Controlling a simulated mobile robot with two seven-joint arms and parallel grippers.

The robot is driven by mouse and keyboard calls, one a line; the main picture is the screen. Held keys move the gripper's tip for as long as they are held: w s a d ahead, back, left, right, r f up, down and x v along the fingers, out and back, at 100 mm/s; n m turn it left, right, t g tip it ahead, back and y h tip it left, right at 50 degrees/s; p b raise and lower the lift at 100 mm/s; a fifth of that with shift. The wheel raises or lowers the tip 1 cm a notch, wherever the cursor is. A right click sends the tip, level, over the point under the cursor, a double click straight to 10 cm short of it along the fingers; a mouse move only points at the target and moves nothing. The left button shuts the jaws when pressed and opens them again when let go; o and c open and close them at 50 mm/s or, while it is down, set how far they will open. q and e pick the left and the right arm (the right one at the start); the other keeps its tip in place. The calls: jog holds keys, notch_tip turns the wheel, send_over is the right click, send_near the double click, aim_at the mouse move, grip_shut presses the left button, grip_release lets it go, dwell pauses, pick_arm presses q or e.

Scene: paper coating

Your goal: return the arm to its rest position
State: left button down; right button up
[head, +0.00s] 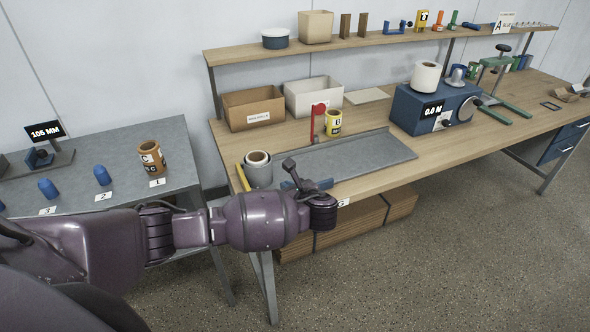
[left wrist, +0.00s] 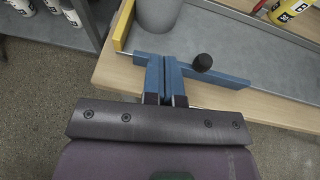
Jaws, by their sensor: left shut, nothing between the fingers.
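My left arm reaches in from the left in the head view, over the front edge of the wooden workbench. My left gripper (head: 308,188) is at its end, partly hidden by the wrist. In the left wrist view the two blue fingers of the left gripper (left wrist: 162,65) lie side by side, shut and empty. A blue bar (left wrist: 231,82) with a black knob shows by the fingertips at the near side of the grey tray. I cannot tell whether the fingers touch it. My right gripper is not in view.
The grey tray (head: 372,161) lies on the wooden workbench (head: 405,181). A grey pot (head: 258,173), a yellow can (head: 333,123) and a blue machine (head: 411,112) stand near it. A grey table (head: 120,153) with a brown can (head: 152,159) is left. Floor is clear at right.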

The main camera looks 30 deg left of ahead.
pick_arm(q)
jog(key=shift+d, duration=0.1)
jog(key=w+d+r+n+t+h, duration=0.1)
jog(key=w+d+n+t+h, duration=0.35)
jog(key=d+h, duration=0.4)
jog(key=s+d+n+h, duration=0.5)
jog(key=d+n+h, duration=0.1)
jog(key=d+n, duration=0.1)
jog(key=s+a+f+n+y, duration=0.1)
jog(key=s+a+f+n, duration=0.3)
jog(key=s, duration=0.5)
jog(key=s+a+f+n+y+b, duration=0.1)
jog(key=s+a+f+n, duration=0.3)
jog(key=s, duration=0.5)
jog(key=s+a+f+n+y, duration=0.1)
jog(key=s+a+f+n, duration=0.3)
jog(key=s, duration=0.5)
notch_tip(320, 180, down, 3)
jog(key=shift+s+a+r+g, duration=0.1)
jog(key=shift+s+a+g, duration=0.25)
jog(key=shift+a, duration=0.65)
